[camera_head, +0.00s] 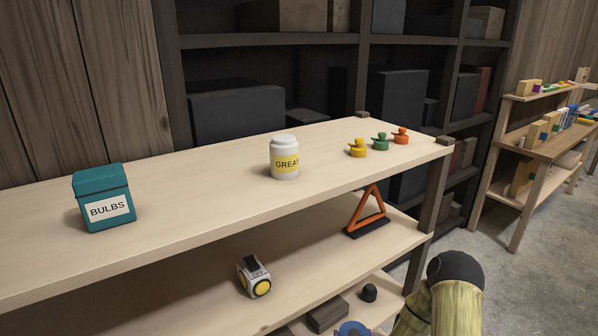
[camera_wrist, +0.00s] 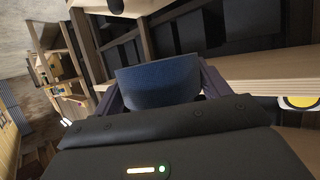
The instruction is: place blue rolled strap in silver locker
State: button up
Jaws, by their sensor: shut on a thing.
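The blue rolled strap (camera_wrist: 158,84) is dark blue with a curved, band-like side. It shows in the wrist view, held between the two dark fingers of my gripper (camera_wrist: 162,90), which is shut on it. The fingers stand at its left and right sides, and the dark gripper body hides its lower part. No silver locker can be made out in either view.
A pale wooden shelf (camera_head: 215,185) holds a teal bulbs box (camera_head: 103,199), a grease jar (camera_head: 284,158) and small coloured pieces (camera_head: 380,142). Lower boards hold an orange triangle (camera_head: 368,212) and a tape measure (camera_head: 254,277). Dark shelving (camera_head: 270,41) stands behind; concrete floor (camera_head: 500,275) lies right.

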jog(key=shift+s+f, duration=0.25)
jog(key=shift+s, duration=0.1)
jog(key=s+f, duration=0.5)
jog(key=f, duration=0.6)
jog(key=shift+s, duration=0.4)
jog(key=shift+f, duration=0.1)
